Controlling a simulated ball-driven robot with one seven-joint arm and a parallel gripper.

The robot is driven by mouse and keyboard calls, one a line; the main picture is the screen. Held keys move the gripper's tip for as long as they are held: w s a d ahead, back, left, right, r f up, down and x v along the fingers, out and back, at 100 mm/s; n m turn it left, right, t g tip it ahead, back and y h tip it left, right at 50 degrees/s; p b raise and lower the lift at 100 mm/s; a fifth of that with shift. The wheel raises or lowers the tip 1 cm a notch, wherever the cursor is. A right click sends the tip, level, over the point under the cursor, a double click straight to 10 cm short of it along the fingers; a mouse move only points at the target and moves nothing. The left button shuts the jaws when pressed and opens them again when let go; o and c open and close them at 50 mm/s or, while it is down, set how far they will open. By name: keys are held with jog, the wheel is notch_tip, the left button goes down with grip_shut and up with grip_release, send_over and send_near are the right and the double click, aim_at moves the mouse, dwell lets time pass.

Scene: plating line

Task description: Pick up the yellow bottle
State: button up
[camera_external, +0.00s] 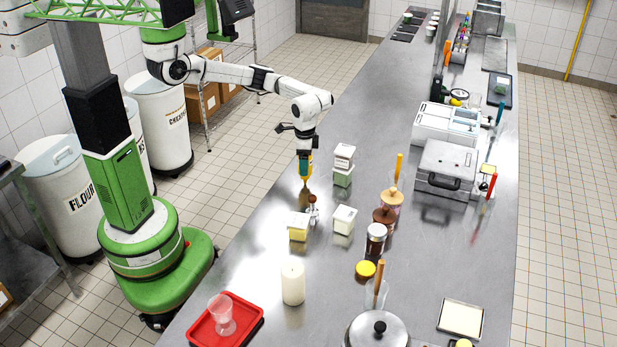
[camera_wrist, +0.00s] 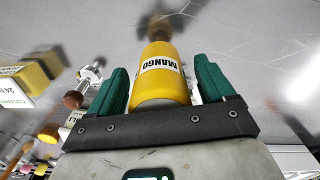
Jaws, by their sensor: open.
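The yellow bottle (camera_wrist: 160,80) has a white label reading MANGO and lies between the two green fingers of my gripper (camera_wrist: 160,85) in the wrist view. A gap shows on the right side and the jaws are open around it. The bottle's top is hidden by the gripper there.
A small metal and brown item (camera_external: 313,207) and a yellow container (camera_external: 298,227) stand just in front of the bottle. White-lidded boxes (camera_external: 344,218) are to the right. The steel counter (camera_external: 350,110) is clear behind.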

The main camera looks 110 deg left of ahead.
jog(key=c, duration=0.8)
jog(key=shift+r, duration=0.1)
